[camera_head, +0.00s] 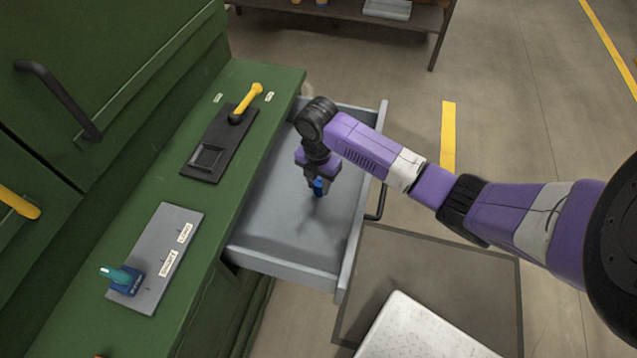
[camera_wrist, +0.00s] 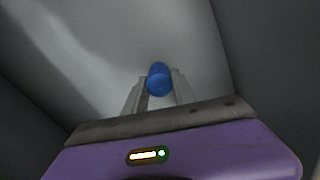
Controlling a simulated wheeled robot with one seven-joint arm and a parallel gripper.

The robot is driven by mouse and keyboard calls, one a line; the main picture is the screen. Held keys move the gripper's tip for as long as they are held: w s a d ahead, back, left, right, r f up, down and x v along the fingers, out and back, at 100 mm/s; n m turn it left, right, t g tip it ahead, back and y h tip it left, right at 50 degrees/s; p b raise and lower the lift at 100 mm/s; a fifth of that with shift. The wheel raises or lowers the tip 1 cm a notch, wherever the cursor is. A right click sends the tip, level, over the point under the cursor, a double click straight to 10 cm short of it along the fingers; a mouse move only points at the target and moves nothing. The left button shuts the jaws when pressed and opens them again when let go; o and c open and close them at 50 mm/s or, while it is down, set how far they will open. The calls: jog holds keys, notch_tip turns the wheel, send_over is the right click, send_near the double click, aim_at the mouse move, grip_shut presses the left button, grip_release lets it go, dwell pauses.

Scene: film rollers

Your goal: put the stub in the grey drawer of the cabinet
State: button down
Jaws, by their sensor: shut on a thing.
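The stub (camera_head: 319,187) is a small blue piece between the fingertips of my gripper (camera_head: 316,181) in the head view. In the wrist view the blue stub (camera_wrist: 159,80) sits between the two grey fingers of my gripper (camera_wrist: 158,88), which are shut on it. The grey drawer (camera_head: 270,253) of the green cabinet (camera_head: 200,245) is pulled open. My gripper points down inside the drawer's outline, over its floor. The gap between the stub and the drawer floor is hard to judge. No other item shows in the drawer.
On the green cabinet top are a black plate (camera_head: 200,172) with a yellow-handled lever (camera_head: 247,101) and a grey plate (camera_head: 172,222) with a blue-and-teal switch (camera_head: 122,279). The drawer's front wall and black handle (camera_head: 378,201) are to the right. A white-topped surface (camera_head: 420,330) stands at the bottom.

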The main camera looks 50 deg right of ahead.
aim_at(318, 183)
jog(key=c, duration=1)
grip_release()
jog(key=shift+f, duration=0.1)
jog(key=shift+c, duration=0.2)
notch_tip(318, 183, up, 12)
jog(key=shift+w+r, duration=0.1)
jog(key=shift+r, duration=0.1)
